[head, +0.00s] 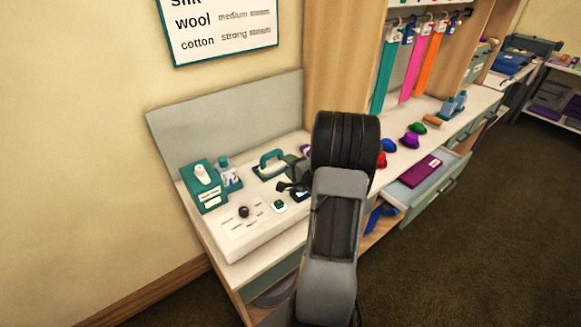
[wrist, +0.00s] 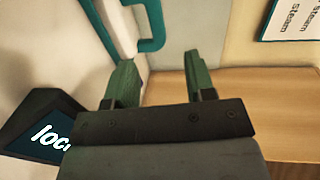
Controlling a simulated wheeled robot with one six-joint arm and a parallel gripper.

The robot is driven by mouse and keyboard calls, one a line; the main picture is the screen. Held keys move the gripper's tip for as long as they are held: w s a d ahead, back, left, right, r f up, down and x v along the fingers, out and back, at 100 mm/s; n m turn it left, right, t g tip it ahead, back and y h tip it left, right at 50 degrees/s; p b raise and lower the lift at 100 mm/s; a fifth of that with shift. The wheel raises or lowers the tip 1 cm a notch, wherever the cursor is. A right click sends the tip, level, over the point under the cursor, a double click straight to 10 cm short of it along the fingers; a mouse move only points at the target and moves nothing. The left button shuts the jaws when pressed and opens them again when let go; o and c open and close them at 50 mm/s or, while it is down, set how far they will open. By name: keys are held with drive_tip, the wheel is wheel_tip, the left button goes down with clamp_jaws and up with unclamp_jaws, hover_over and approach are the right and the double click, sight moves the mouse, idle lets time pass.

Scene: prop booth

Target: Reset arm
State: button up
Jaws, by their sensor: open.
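My gripper (wrist: 160,75) is open in the wrist view, its two green fingers apart with nothing between them. In the head view my arm reaches over the white counter and hides much of its middle. The gripper end is mostly hidden behind the arm there, close to a white control panel (head: 240,232) with a black knob (head: 244,212). A teal handle (wrist: 152,25) shows just beyond the fingers in the wrist view. A dark block with a lit screen (wrist: 45,140) reading "loc" is at its lower left.
On the counter stand a teal box (head: 207,190), a small bottle (head: 226,172) and a teal-handled iron-like tool (head: 271,163). Colored pieces lie right of my arm, including a purple one (head: 409,140). An open drawer (head: 400,192) juts out at right. The dark floor (head: 480,240) is clear.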

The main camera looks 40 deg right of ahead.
idle(0.4)
drive_tip(key=a+r+n+g+h, duration=0.3)
drive_tip(key=a+r+n+g, duration=0.3)
drive_tip(key=a, duration=0.4)
drive_tip(key=s+a+r+n+g+y, duration=0.3)
drive_tip(key=s+a+n+g, duration=0.3)
drive_tip(key=s+a+n, duration=0.6)
drive_tip(key=s+a, duration=0.3)
drive_tip(key=a, duration=0.2)
drive_tip(key=shift+s+a+r+n+y, duration=0.2)
drive_tip(key=shift+s+a+n+y, duration=0.1)
drive_tip(key=shift+s+a, duration=0.1)
drive_tip(key=shift+d, duration=0.15)
